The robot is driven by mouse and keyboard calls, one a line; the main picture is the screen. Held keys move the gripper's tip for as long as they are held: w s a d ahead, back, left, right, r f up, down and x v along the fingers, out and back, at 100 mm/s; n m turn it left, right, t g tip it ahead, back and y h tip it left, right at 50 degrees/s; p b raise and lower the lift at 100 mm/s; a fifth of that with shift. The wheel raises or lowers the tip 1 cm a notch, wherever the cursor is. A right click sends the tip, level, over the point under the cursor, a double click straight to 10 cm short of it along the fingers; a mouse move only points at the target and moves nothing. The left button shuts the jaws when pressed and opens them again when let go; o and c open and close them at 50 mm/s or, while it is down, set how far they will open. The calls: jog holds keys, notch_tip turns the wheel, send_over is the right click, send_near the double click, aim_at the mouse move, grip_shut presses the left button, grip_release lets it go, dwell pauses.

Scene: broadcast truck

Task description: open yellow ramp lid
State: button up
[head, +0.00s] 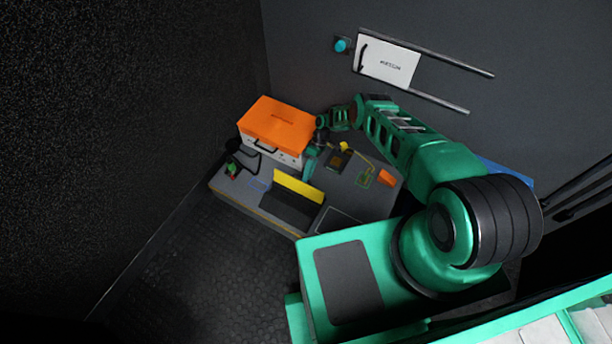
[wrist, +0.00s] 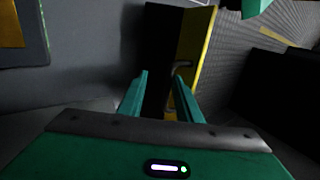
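The yellow ramp lid (head: 298,187) shows as a narrow yellow band along the edge of a dark block on the grey worktop. In the wrist view the yellow lid (wrist: 199,42) is a tall panel just beyond my fingers, with a dark bent handle (wrist: 181,66) on it. My gripper (wrist: 160,77) is open, with a gap between its two teal fingers. The handle lies near the right fingertip; I cannot tell whether they touch. In the head view my gripper (head: 311,162) is above and behind the lid, beside the orange case, partly hidden by my wrist.
A white case with an orange top (head: 278,124) stands close to my gripper's left. The worktop (head: 335,187) also holds a small orange block (head: 386,178) and a green-and-red control (head: 231,169). A white sliding panel (head: 388,64) is on the back wall. Floor in front is clear.

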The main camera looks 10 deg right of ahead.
jog(key=shift+a, duration=0.15)
dwell(0.5)
jog(key=v, duration=1.1)
jog(key=shift+f, duration=0.15)
